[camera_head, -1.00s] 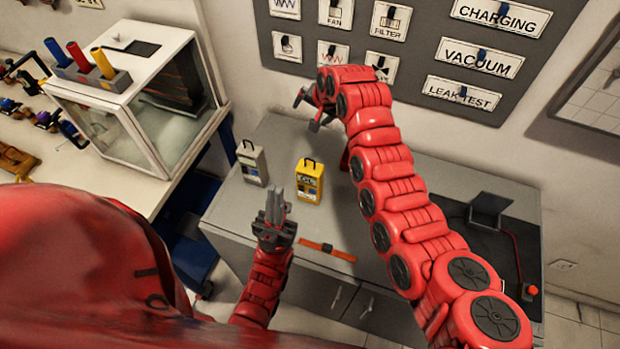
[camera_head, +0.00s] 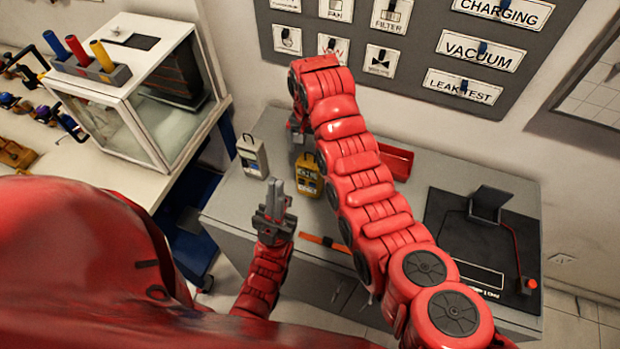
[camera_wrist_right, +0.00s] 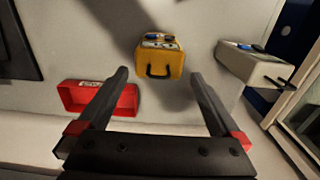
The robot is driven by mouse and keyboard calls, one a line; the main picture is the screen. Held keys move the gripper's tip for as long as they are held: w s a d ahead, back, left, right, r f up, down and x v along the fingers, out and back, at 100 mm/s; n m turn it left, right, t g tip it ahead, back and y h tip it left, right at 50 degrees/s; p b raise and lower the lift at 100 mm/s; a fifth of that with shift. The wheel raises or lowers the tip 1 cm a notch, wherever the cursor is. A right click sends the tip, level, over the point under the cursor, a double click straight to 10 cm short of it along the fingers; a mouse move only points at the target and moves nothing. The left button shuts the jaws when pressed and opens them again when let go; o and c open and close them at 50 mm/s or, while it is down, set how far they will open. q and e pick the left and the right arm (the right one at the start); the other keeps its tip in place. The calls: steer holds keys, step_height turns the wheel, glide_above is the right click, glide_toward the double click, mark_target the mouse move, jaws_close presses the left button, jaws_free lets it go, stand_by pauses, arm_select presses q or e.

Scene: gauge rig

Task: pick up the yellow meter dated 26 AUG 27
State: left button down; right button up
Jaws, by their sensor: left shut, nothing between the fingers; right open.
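The yellow meter (camera_head: 309,176) with a black handle stands upright on the grey bench, partly covered by my right arm. In the right wrist view the yellow meter (camera_wrist_right: 160,60) lies beyond and between the open fingers of my right gripper (camera_wrist_right: 158,85), which touch nothing. Its date cannot be read. In the head view my right gripper (camera_head: 297,130) is mostly hidden behind its arm, just behind the meter. My left gripper (camera_head: 273,196) is shut and empty, in front of the meter and to its left.
A grey meter (camera_head: 252,156) stands left of the yellow one; it also shows in the right wrist view (camera_wrist_right: 255,65). A red tray (camera_head: 397,162) lies behind my right arm. An orange strip (camera_head: 322,242) lies near the bench's front. A black mat (camera_head: 480,240) holds a stand at right.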

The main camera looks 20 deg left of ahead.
mark_target(310, 162)
steer(key=shift+f+p, duration=0.5)
steer(key=shift+p, duration=0.15)
steer(key=shift+f, duration=0.6)
steer(key=f+p, duration=0.3)
steer(key=shift+s+d+f, duration=0.1)
steer(key=shift+s+d, duration=0.05)
steer(key=shift+s, duration=0.2)
steer(key=shift+w+f, duration=0.1)
steer(key=shift+f, duration=0.95)
steer(key=shift+c, duration=0.2)
jaws_close()
